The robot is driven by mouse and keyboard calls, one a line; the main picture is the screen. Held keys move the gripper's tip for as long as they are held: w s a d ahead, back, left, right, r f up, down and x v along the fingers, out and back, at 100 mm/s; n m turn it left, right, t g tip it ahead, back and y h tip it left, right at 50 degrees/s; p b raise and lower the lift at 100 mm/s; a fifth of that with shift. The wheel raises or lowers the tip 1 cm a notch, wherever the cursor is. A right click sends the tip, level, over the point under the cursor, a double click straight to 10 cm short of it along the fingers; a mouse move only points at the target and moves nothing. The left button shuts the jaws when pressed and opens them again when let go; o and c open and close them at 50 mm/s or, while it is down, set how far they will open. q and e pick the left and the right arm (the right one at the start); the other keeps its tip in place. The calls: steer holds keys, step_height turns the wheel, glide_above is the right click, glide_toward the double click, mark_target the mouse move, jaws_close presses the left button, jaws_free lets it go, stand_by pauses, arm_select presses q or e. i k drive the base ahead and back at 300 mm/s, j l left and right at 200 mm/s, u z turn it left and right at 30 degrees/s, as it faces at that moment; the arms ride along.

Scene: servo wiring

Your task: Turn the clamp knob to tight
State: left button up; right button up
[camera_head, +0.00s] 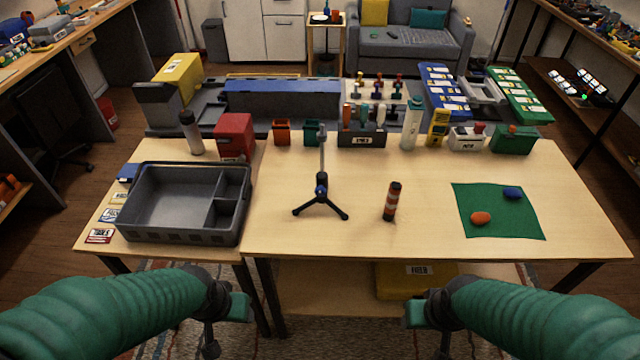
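A small black tripod stand (321,193) with a thin grey upright stands on the table, left of the middle. A small blue part sits at its hub; I cannot tell whether this is the clamp knob or how it is turned. The top of the upright is small and hard to make out against the things behind it. My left gripper (236,308) is below the table's front edge, left of the stand. My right gripper (418,314) is below the front edge, right of the stand. Both are apart from the stand, and their finger gaps are unclear.
A grey divided tray (130,232) is on the left. An orange-and-black cylinder (391,202) stands right of the tripod. A green mat (468,228) holds an orange and a blue piece. Bins, tools and a bottle (412,124) line the back. Wood around the tripod is clear.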

mark_target(320, 191)
steer(key=j, duration=0.45)
steer(key=k+j, duration=0.15)
steer(key=j, duration=0.75)
steer(key=k+z, duration=0.05)
